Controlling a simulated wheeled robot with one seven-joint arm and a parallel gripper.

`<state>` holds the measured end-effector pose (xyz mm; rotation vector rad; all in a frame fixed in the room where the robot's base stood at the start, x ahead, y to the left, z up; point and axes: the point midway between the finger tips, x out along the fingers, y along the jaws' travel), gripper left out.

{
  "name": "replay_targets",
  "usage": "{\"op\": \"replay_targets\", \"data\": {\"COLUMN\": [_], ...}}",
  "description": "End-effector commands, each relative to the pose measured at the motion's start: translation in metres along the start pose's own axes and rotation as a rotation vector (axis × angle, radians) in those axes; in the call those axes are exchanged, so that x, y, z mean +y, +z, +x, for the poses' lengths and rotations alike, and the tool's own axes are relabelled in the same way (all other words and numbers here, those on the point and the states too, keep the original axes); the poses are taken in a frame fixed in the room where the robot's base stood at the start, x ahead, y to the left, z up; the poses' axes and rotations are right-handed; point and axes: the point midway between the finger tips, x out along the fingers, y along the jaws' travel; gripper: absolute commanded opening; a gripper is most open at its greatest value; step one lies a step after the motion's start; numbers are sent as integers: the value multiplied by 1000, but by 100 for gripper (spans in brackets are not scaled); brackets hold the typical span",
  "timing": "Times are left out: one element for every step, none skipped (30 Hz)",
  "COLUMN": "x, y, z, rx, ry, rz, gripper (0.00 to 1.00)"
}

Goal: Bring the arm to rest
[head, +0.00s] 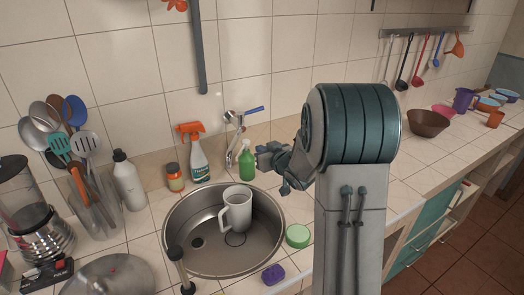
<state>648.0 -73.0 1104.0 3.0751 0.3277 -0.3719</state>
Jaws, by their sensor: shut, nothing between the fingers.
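My arm stands raised at the right of centre, its teal joint and grey link hiding part of the counter. My gripper (290,187) shows small at the left of the arm, above the counter by the sink's right rim. Its fingers are shut and I see nothing held. It is close to the green soap bottle (247,161), apart from it as far as I can tell.
A white mug (236,210) stands in the round sink (180,262). A tap (240,122), spray bottle (197,160), green round container (297,236) and purple sponge (273,274) surround it. A brown bowl (428,123) stands further right.

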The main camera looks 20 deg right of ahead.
Motion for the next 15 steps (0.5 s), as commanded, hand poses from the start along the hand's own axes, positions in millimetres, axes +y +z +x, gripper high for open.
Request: {"op": "replay_targets", "data": {"x": [0, 0, 0, 0, 0, 0, 0, 0, 0, 0, 0, 0, -1, -1, -2], "y": [0, 0, 0, 0, 0, 0, 0, 0, 0, 0, 0, -3, -4, -6, -8], "z": [0, 0, 0, 0, 0, 0, 0, 0, 0, 0, 0, -2, -4, -7, -13], "rx": [0, 0, 0, 0, 0, 0, 0, 0, 0, 0, 0, -6, -16, -28, -50], "ry": [0, 0, 0, 0, 0, 0, 0, 0, 0, 0, 0, 9, 20, 33, 57], "rz": [0, 0, 0, 0, 0, 0, 0, 0, 0, 0, 0, -3, -6, -10, -15], "gripper": [0, 0, 0, 0, 0, 0, 0, 0, 0, 0, 0, 0, 0, 0, 0]}}
